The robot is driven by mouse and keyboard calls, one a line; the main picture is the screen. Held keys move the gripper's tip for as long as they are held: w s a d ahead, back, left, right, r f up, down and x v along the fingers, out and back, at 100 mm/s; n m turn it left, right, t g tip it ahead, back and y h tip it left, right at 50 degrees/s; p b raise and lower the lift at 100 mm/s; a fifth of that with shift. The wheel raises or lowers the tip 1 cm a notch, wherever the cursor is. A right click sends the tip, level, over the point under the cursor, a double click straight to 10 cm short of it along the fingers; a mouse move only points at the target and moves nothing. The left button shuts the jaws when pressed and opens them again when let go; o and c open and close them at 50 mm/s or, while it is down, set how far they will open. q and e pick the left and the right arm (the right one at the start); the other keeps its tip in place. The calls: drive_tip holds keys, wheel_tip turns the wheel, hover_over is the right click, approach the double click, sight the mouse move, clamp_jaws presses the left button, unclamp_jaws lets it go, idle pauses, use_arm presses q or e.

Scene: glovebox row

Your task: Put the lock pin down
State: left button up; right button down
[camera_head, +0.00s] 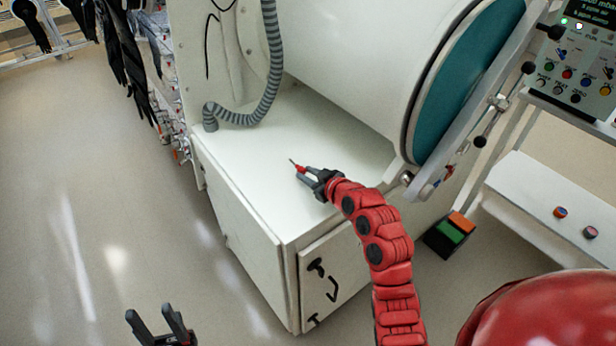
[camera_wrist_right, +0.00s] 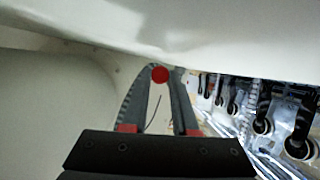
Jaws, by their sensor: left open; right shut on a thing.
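The lock pin shows in the head view as a small thin piece with a red part (camera_head: 299,168) and a dark tip. My right gripper (camera_head: 307,174) is shut on it, over the white top of the cabinet (camera_head: 270,140). I cannot tell whether the pin touches that surface. In the right wrist view, the red round end of the pin (camera_wrist_right: 159,75) sits between the fingertips of my right gripper (camera_wrist_right: 162,82); the rest of the pin is hidden. My left gripper (camera_head: 157,322) is open and empty, low at the left above the floor.
A large white cylinder with a teal round door (camera_head: 465,85) stands behind and right of my right gripper. A grey ribbed hose (camera_head: 272,70) comes down to the cabinet top at the back left. A control panel (camera_head: 580,65) is at the right. The cabinet top's front is clear.

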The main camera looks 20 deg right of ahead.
drive_tip(key=shift+f, duration=1.15)
drive_tip(key=c, duration=0.7)
unclamp_jaws()
drive_tip(key=shift+s, duration=0.1)
